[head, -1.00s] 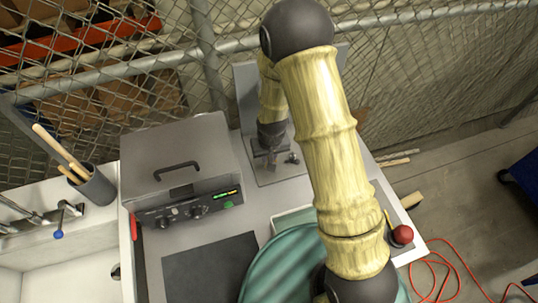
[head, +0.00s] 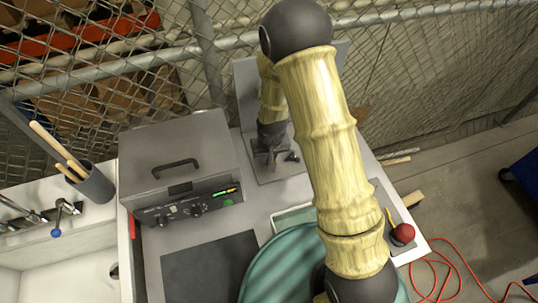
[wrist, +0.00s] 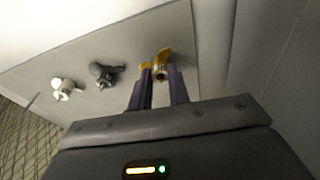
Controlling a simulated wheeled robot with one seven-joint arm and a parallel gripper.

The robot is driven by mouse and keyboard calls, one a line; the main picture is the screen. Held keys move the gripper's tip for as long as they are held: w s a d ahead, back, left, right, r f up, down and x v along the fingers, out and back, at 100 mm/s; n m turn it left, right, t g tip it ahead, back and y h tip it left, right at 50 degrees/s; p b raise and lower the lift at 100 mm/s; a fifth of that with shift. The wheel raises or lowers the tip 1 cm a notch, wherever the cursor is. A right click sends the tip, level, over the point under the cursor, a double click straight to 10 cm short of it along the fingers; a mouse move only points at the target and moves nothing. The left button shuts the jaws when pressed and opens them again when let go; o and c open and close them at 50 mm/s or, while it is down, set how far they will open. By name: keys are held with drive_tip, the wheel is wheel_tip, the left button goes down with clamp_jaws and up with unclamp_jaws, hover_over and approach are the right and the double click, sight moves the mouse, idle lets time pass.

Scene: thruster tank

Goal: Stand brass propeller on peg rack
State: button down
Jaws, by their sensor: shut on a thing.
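A brass propeller (wrist: 162,56) is between the two purple fingers of my gripper (wrist: 160,80) in the wrist view. The fingers are shut on it, and part of its hub shows between the tips. The peg rack (wrist: 125,50) is a pale grey panel around it. A dark grey propeller (wrist: 104,74) and a silver propeller (wrist: 66,88) stand on the rack to the left, in line with the brass one. In the head view my gripper (head: 268,156) is low over the rack's base plate (head: 285,172). I cannot tell whether the brass propeller touches a peg.
A grey box with a handle and knobs (head: 178,165) stands left of the rack. A dark mat (head: 210,268) and a teal round thing (head: 285,265) lie nearer. A red-knobbed control (head: 402,234) sits at right. A chain-link fence (head: 420,90) runs behind the bench.

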drive_tip(key=shift+f+b, duration=0.55)
drive_tip(key=shift+f, duration=0.1)
idle(0.7)
drive_tip(key=c, duration=1.2)
unclamp_jaws()
drive_tip(key=shift+c, duration=0.2)
drive_tip(key=shift+r, duration=0.1)
wheel_tip(320, 180, up, 8)
drive_tip(key=p, duration=0.6)
